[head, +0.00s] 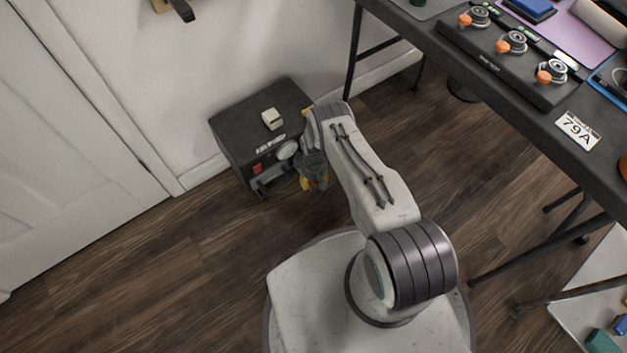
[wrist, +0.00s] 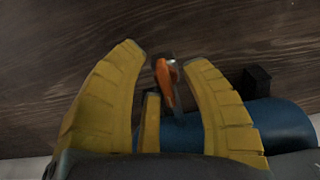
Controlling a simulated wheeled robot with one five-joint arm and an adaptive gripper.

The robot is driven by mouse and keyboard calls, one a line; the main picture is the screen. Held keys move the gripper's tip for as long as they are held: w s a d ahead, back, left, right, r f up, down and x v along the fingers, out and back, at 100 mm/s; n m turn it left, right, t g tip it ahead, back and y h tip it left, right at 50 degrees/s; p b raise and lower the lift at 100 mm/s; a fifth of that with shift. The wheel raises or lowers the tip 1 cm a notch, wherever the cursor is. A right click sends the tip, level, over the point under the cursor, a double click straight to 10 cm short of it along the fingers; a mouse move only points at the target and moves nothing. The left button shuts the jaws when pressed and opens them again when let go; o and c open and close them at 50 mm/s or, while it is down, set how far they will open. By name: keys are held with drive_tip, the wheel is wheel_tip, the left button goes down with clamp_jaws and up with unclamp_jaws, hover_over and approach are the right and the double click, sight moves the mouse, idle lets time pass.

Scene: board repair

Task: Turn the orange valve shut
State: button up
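The orange valve (wrist: 166,80) shows in the wrist view as a small orange handle on a grey metal fitting. It lies between the two yellow fingers of my gripper (wrist: 167,56), with a gap on either side. My gripper is open. In the head view my gripper (head: 314,180) points down at the right front of a black box-shaped machine (head: 240,130) on the floor. My gripper and arm hide the valve there. A blue cylinder (wrist: 270,122) lies behind the right finger in the wrist view. I cannot tell whether a finger touches the valve.
The machine, with a round gauge (head: 288,150) and a red switch (head: 257,168), stands against the wall. A small pale block (head: 272,119) lies on its top. A black workbench (head: 480,75) stands at the right. The wooden floor at the left is clear.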

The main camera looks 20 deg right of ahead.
clamp_jaws()
idle(0.3)
drive_tip(key=shift+m+b, duration=0.4)
drive_tip(key=shift+m, duration=0.4)
drive_tip(key=shift+o, duration=0.3)
unclamp_jaws()
